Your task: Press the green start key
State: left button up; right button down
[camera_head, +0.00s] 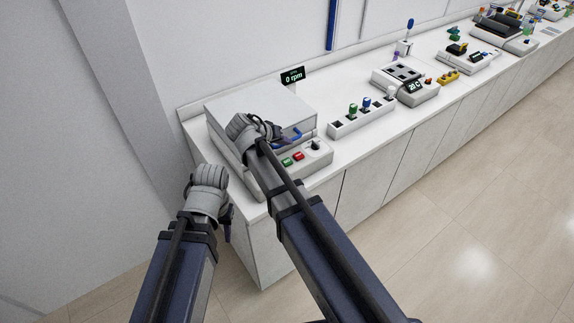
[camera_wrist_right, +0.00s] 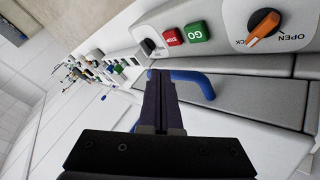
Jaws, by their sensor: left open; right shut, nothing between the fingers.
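The green start key (camera_head: 287,161), marked GO in the right wrist view (camera_wrist_right: 196,31), is on the front panel of a white centrifuge-like machine (camera_head: 262,103). The red STOP key (camera_wrist_right: 172,36) is beside it. My right gripper (camera_head: 274,130) is over the machine's front, close to the blue handle (camera_head: 289,136). In the right wrist view its closed, empty fingers (camera_wrist_right: 158,76) overlap the blue handle (camera_wrist_right: 192,78); contact cannot be told. They appear apart from the green key. My left gripper (camera_head: 228,222) is open beside the bench's left end, its fingers partly hidden.
A display (camera_head: 292,77) reads 0 rpm. An orange OPEN/LOCK knob (camera_wrist_right: 265,27) and a dark knob (camera_wrist_right: 150,46) flank the keys. A white rack (camera_head: 362,119) with coloured-cap tubes stands right of the machine. Other instruments fill the bench further back; the floor (camera_head: 455,235) is clear.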

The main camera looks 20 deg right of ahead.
aim_at(285, 163)
pick_arm(q)
notch_tip(285, 163, down, 6)
jog(key=b, duration=0.5)
pick_arm(e)
jog(key=shift+f, duration=3.1)
pick_arm(q)
jog(key=shift+f, duration=0.25)
pick_arm(e)
jog(key=shift+f, duration=0.1)
pick_arm(q)
jog(key=shift+f+b, duration=0.25)
jog(key=shift+b, duration=0.3)
pick_arm(e)
jog(key=shift+f, duration=0.3)
pick_arm(q)
jog(key=shift+f+b, duration=0.4)
jog(key=shift+f, duration=0.05)
pick_arm(e)
jog(key=shift+f, duration=0.45)
pick_arm(q)
jog(key=shift+r, duration=0.15)
pick_arm(e)
jog(key=shift+r, duration=0.15)
pick_arm(q)
jog(key=shift+r+p, duration=0.7)
jog(key=shift+p, duration=0.15)
pick_arm(e)
jog(key=shift+r, duration=0.75)
